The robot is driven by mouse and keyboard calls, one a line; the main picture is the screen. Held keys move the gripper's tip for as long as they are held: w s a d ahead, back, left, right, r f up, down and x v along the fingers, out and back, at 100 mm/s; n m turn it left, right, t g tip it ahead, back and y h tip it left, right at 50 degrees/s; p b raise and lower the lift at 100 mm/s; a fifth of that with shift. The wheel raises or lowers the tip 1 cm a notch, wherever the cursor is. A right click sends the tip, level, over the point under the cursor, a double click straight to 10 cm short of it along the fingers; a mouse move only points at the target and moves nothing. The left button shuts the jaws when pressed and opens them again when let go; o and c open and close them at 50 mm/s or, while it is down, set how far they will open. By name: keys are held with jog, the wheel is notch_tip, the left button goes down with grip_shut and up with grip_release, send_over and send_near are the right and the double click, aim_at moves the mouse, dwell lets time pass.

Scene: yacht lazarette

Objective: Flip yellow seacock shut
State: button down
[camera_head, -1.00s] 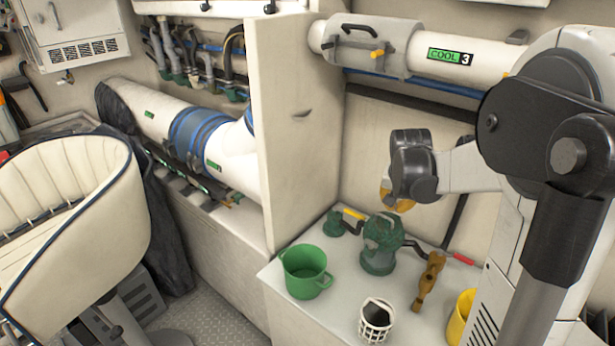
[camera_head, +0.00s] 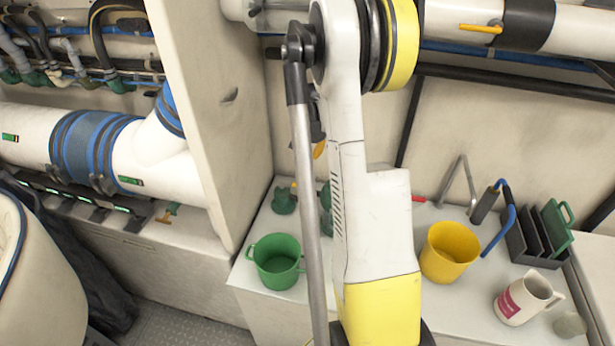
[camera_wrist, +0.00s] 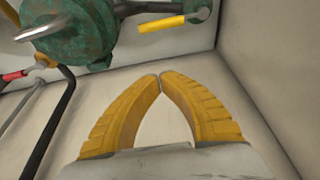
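The yellow lever grip (camera_wrist: 160,23) shows at the top of the wrist view, its metal end at a green fitting cut off by the edge. In the head view the small green seacock (camera_head: 284,200) stands on the counter by the partition, with a bit of yellow beside it. The larger green body (camera_wrist: 75,30) fills the upper left of the wrist view. In the head view my arm mostly hides it. My gripper (camera_wrist: 160,78) has its yellow fingertips together, with nothing between them, apart from the yellow lever. In the head view only a yellow finger part (camera_head: 319,150) shows.
A green pot (camera_head: 275,262) stands at the counter's front left. A red-ended handle (camera_head: 418,199) lies behind my arm. The partition (camera_head: 215,120) rises on the left.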

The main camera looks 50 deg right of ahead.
notch_tip(320, 180, down, 10)
jog(key=b, duration=0.5)
jog(key=shift+a, duration=0.25)
